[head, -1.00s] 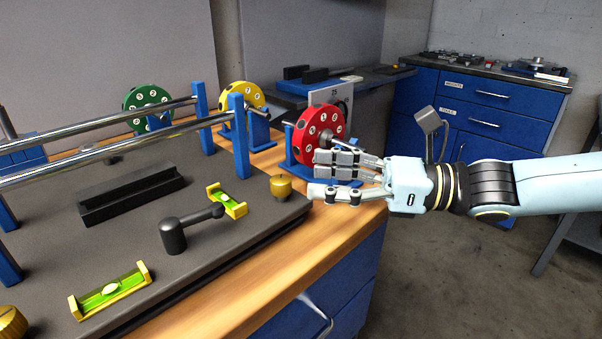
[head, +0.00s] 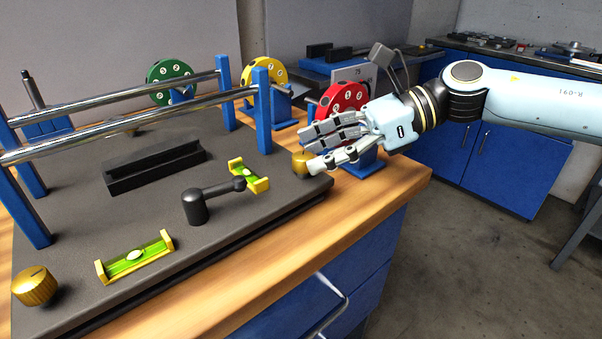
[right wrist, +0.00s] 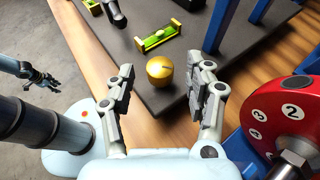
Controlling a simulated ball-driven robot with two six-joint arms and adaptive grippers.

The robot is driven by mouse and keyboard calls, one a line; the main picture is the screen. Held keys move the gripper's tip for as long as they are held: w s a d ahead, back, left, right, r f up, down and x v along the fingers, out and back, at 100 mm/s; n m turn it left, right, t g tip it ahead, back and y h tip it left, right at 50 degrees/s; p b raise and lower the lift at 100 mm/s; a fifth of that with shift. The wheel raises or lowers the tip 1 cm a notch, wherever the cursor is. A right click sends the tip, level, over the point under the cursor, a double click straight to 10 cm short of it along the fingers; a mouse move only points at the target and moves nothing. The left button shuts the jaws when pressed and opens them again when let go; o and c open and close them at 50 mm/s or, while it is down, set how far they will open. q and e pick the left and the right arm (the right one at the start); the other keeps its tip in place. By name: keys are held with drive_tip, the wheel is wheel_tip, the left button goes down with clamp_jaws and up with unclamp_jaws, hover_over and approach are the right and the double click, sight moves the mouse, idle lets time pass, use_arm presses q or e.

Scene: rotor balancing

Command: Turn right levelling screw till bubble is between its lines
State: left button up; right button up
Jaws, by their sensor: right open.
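The right levelling screw is a round brass knob (head: 301,163) at the right corner of the dark base plate (head: 225,225). It also shows in the right wrist view (right wrist: 160,71). My right gripper (head: 312,150) is open beside it; in the wrist view the knob lies ahead of the spread fingers (right wrist: 166,82), with none clearly touching it. A small yellow level with a green vial (head: 248,174) stands near the knob. Its bubble (right wrist: 160,33) looks near the middle, but the lines are too small to read. My left gripper (right wrist: 40,77) shows small in the wrist view, its opening unclear.
A second level (head: 135,257) and another brass knob (head: 35,286) are at the front left. A black crank-like arm (head: 212,197) stands near the right level. A red numbered disc (head: 343,97) on a blue stand is close behind my right gripper. Blue posts carry steel rails (head: 150,118).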

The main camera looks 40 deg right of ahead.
sight(303, 155)
drive_tip(key=shift+x, duration=1.55)
drive_tip(key=shift+c, duration=0.4)
drive_tip(key=shift+r, duration=0.1)
clamp_jaws()
